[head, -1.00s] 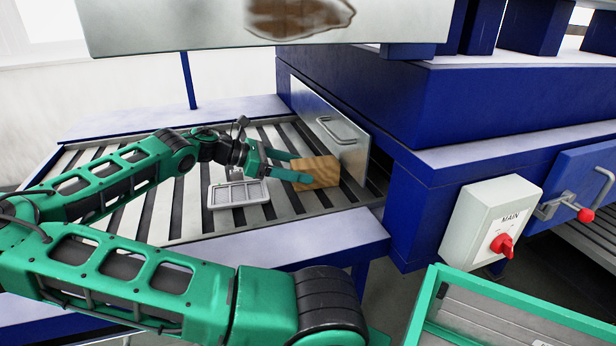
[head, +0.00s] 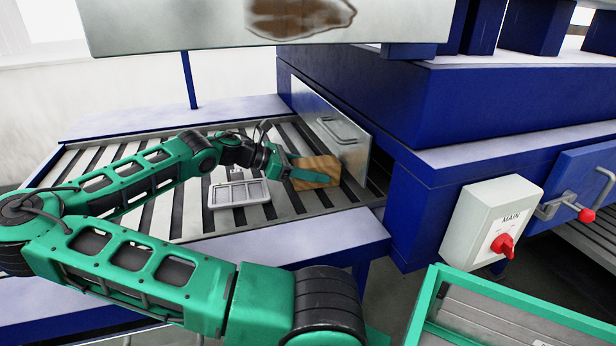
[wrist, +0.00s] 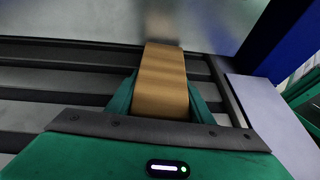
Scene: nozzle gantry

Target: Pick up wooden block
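The wooden block (head: 322,163) is light brown with visible grain. It sits on the slatted bed beside the upright metal plate with a handle. My gripper (head: 316,176) reaches it from the left, with the near green finger lying across the block's front side and the far finger mostly hidden. In the wrist view the block (wrist: 162,75) lies lengthwise between the two green fingers of my gripper (wrist: 162,97), one along each side. I see no clear gap there, but whether the fingers press on the block cannot be told.
A grey compartmented tray (head: 240,193) lies on the slats (head: 190,215) just left of the block. The handled metal plate (head: 343,146) stands close behind and right of it. A blue machine frame (head: 400,110) rises to the right. A metal panel (head: 170,25) hangs above.

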